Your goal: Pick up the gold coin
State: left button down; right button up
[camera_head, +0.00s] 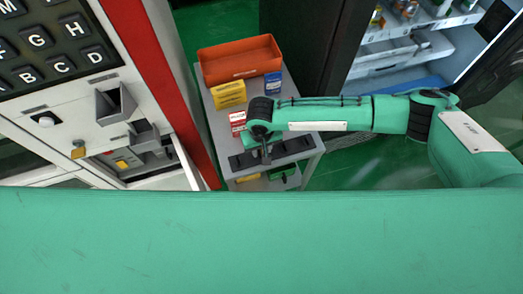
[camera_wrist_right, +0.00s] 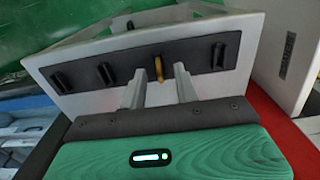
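The gold coin (camera_wrist_right: 158,68) shows edge-on in the right wrist view, upright at a black strip (camera_wrist_right: 205,55) on a light grey surface. My right gripper (camera_wrist_right: 160,72) is open, with its two pale fingers on either side of the coin and a visible gap to each. Whether the fingertips are level with the coin in depth, I cannot tell. In the head view the right gripper (camera_head: 265,157) points down over the black strip (camera_head: 292,146) at the cart's near end, and I cannot make out the coin there. My left gripper is not in view.
The grey cart (camera_head: 215,125) holds an orange bin (camera_head: 240,60), a yellow box (camera_head: 229,95), a blue box (camera_head: 273,83) and a red-and-white box (camera_head: 238,122). A vending machine with lettered keys (camera_head: 60,60) stands left. An open fridge (camera_head: 400,50) is at the back right.

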grip_shut()
jog(key=shift+r, duration=0.1)
